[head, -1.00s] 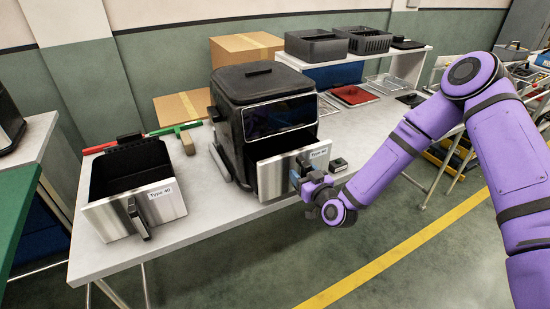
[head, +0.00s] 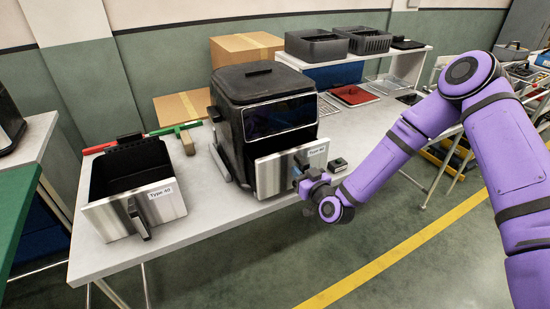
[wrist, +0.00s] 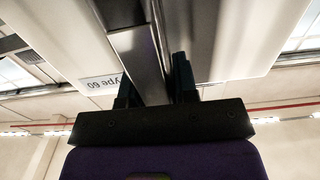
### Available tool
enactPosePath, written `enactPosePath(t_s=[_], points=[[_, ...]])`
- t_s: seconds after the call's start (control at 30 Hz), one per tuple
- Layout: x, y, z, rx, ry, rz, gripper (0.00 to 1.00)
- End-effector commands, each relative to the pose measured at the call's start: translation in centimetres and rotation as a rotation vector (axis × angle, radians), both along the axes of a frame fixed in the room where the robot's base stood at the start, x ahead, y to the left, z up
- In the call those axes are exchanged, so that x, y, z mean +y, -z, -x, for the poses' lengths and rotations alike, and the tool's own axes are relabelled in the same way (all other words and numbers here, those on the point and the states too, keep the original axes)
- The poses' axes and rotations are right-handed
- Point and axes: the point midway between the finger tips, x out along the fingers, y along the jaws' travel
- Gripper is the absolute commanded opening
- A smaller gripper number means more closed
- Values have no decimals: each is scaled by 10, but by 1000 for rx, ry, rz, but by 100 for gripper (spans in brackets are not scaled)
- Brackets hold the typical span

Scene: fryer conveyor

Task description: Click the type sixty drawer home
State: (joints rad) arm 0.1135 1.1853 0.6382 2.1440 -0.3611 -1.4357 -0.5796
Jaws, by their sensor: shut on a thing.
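The type sixty drawer sits in the black fryer (head: 265,85), with its brushed steel front (head: 272,173) below the dark display panel. In the wrist view the steel front (wrist: 230,40) fills the top, with its "Type 60" label (wrist: 100,84) upside down. My gripper (head: 302,174) is at the front's lower middle, shut on the drawer's upright handle. In the wrist view the two dark fingers of my gripper (wrist: 156,85) stand on either side of the steel handle (wrist: 138,58).
A separate drawer labelled "Type 40" (head: 162,207) stands on the grey table at left. Red and green handled tools (head: 165,130) and cardboard boxes (head: 245,47) lie behind. A small dark block (head: 338,164) sits right of the fryer. Floor in front is clear.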

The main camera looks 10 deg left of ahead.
Motion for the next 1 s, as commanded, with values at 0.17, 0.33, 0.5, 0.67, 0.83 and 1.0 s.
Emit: enactPosePath(t_s=[0.17,0.33,0.5,0.67,0.83,1.0], points=[[4,-1,-6,-3,1,-1,0],[8,-1,-12,-3,1,-1,0],[12,-1,-18,-2,0,-1,0],[15,-1,-23,-3,0,-1,0],[19,-1,-29,-2,0,0,0],[22,-1,-35,-2,1,0,0]])
